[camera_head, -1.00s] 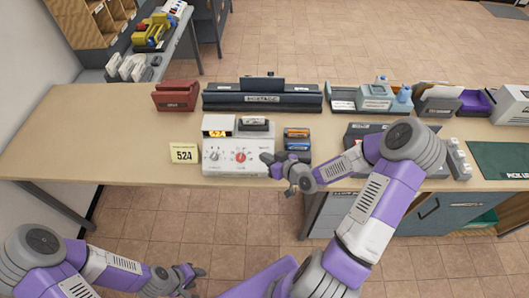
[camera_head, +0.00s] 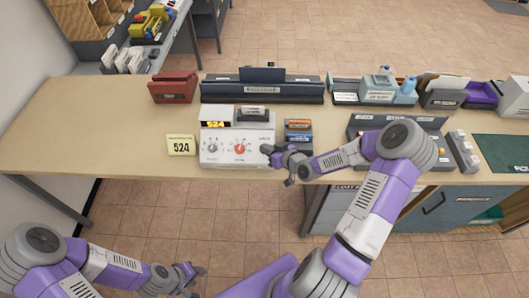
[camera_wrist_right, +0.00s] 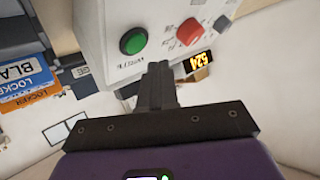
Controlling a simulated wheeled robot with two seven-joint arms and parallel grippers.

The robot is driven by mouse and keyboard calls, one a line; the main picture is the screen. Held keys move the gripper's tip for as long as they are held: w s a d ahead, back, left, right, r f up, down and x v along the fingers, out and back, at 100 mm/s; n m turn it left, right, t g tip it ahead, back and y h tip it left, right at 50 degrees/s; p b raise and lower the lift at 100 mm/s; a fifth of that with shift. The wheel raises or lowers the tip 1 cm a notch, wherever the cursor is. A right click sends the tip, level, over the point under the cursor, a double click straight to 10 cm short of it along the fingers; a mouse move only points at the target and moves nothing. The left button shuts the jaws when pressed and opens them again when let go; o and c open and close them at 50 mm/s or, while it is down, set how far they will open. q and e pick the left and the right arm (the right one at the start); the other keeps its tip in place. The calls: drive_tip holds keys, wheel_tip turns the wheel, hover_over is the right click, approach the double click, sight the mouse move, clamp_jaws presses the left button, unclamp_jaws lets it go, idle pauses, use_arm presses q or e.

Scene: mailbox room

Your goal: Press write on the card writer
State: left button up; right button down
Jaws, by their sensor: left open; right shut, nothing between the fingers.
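The card writer (camera_head: 222,160) is a white box near the table's front edge, with dials on its face and a lit yellow display reading 524 (camera_head: 215,124). In the right wrist view its face shows a round green button (camera_wrist_right: 133,41) with upside-down lettering beside it that looks like "WRITE", and a red knob (camera_wrist_right: 190,31). My right gripper (camera_head: 266,150) is shut and empty at the writer's right front corner. In the right wrist view its fingertips (camera_wrist_right: 158,68) appear just off the green button, not covering it. My left gripper (camera_head: 197,271) is open and empty, low in front of the table.
A yellow 524 sign (camera_head: 181,145) stands left of the writer. Blue and orange locker cards (camera_head: 298,131) sit close on its right. A long dark holder (camera_head: 262,92) and a red box (camera_head: 174,87) stand behind. The table's left part is clear.

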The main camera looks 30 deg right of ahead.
drive_tip(key=shift+w+d+f, duration=0.2)
drive_tip(key=shift+w+f, duration=0.15)
drive_tip(key=shift+f, duration=0.2)
drive_tip(key=shift+b, duration=0.3)
idle(1.4)
drive_tip(key=shift+w+d+f+b, duration=0.15)
drive_tip(key=shift+w+f+b, duration=0.05)
drive_tip(key=shift+f+b, duration=0.15)
drive_tip(key=shift+w+d+f, duration=0.1)
drive_tip(key=shift+w+f, duration=0.05)
drive_tip(key=shift+f, duration=0.15)
idle(0.6)
drive_tip(key=shift+r, duration=0.1)
idle(0.3)
drive_tip(key=shift+s+a+r, duration=0.25)
drive_tip(key=shift+s+r, duration=0.15)
drive_tip(key=shift+r, duration=0.15)
drive_tip(key=r+p, duration=0.1)
drive_tip(key=s+a+r+p, duration=0.1)
drive_tip(key=s+r+p, duration=0.1)
drive_tip(key=r, duration=0.1)
drive_tip(key=shift+s+a+r, duration=0.1)
drive_tip(key=shift+s+a, duration=0.05)
drive_tip(key=shift+a, duration=0.1)
